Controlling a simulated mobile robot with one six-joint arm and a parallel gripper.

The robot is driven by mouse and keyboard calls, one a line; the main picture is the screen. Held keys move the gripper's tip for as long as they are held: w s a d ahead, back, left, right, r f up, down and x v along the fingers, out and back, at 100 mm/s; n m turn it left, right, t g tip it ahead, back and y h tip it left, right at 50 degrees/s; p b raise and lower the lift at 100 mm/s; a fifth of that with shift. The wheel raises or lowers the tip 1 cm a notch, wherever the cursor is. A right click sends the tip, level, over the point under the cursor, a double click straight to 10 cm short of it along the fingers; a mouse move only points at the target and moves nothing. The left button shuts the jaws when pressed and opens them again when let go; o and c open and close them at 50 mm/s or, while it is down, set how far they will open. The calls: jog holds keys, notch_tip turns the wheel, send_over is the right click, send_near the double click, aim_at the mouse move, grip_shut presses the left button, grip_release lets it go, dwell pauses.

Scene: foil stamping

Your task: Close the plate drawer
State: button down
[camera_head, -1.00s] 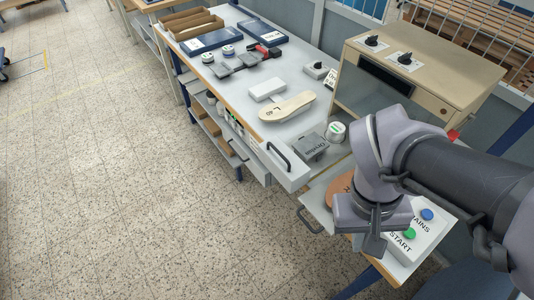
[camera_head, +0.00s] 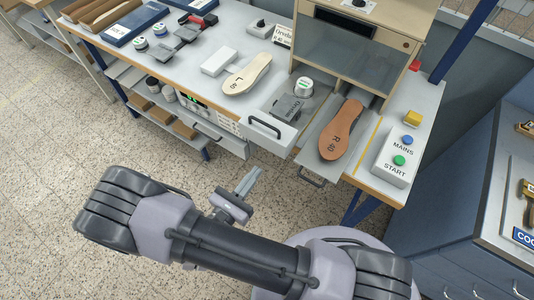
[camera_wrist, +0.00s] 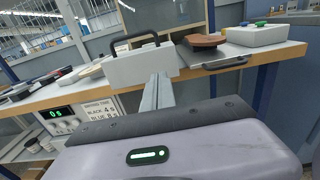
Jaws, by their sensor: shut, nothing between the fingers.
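The white drawer (camera_head: 271,134) with a black bar handle (camera_head: 264,127) stands pulled out from the bench front. A dark metal plate (camera_head: 287,107) lies just behind its front. In the wrist view the drawer front (camera_wrist: 140,67) is straight ahead, with its handle (camera_wrist: 135,42) along the top. My gripper (camera_head: 254,174) is shut and empty, in front of and below the drawer in the head view. Its fingers also show in the wrist view (camera_wrist: 158,90), pointing at the drawer front. I cannot tell whether they touch it.
Right of the drawer, a second pulled-out tray (camera_head: 308,161) carries a brown sole (camera_head: 341,131). The control box (camera_head: 397,155) with blue and green buttons sits at the bench's right end. A pale sole (camera_head: 247,74) lies on the bench. The floor in front is clear.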

aim_at(274, 148)
jog(key=b+x, duration=0.1)
jog(key=x, duration=0.7)
